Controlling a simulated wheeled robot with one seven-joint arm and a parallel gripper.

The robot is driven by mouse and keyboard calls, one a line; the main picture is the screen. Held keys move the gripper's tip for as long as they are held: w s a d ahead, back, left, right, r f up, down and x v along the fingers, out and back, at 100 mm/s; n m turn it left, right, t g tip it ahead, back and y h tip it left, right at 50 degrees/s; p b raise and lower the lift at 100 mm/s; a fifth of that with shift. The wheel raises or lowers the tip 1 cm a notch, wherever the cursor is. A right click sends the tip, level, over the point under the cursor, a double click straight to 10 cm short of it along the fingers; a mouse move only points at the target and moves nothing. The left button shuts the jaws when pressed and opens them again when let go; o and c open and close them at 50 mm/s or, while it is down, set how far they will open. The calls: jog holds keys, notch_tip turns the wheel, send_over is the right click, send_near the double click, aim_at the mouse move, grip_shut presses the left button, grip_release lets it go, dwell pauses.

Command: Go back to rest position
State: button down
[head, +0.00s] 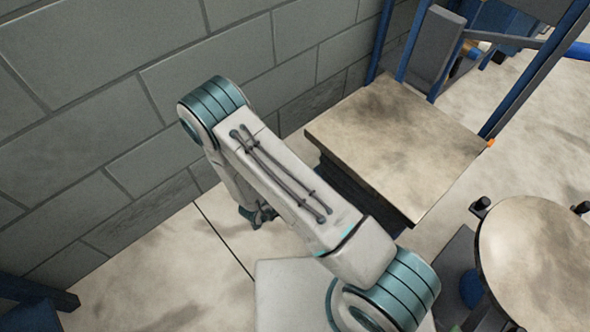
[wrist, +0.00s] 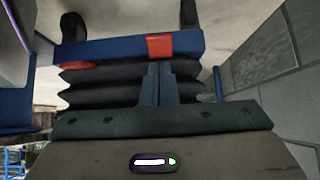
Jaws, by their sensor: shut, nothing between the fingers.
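My gripper (wrist: 157,70) shows in the wrist view with its two dark fingers together and nothing between them. In the head view my arm is folded beside the block wall, and part of my gripper (head: 257,216) shows low behind the arm link, its fingers mostly hidden. It appears clear of the floor and of the platform to its right.
A square platform (head: 395,145) on black bellows (wrist: 100,84) stands right of my arm. A blue beam (wrist: 120,48) with red patches crosses the wrist view. A round-topped stand (head: 540,262) is at lower right. The grey wall (head: 90,90) is close on the left.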

jog(key=w+a+r+n+y+p, duration=0.1)
jog(key=w+a+r+y+p, duration=0.15)
jog(key=r, duration=0.45)
jog(key=w+a+r+y+p, duration=0.1)
jog(key=w+a+r+p, duration=0.15)
jog(key=r, duration=0.45)
jog(key=w+a+r+n+y+p, duration=0.1)
jog(key=w+r+y+p, duration=0.15)
jog(key=r, duration=0.45)
notch_tip(320, 180, up, 18)
jog(key=f+n+y+p, duration=0.1)
jog(key=n+y+p, duration=0.15)
jog(key=p, duration=0.45)
jog(key=s+d+r+n+g+y+p, duration=0.1)
jog(key=s+d+r+n+p, duration=0.2)
jog(key=r, duration=0.7)
jog(key=s+d+r+g+p, duration=0.1)
jog(key=s+d+r+p, duration=0.3)
jog(key=r, duration=0.6)
jog(key=s+d+r+n+h+p, duration=0.2)
jog(key=s+d+r+p, duration=0.5)
jog(key=s+d+r, duration=0.3)
notch_tip(320, 180, up, 4)
jog(key=shift+s+d+n+h, duration=0.35)
jog(key=shift+s, duration=0.7)
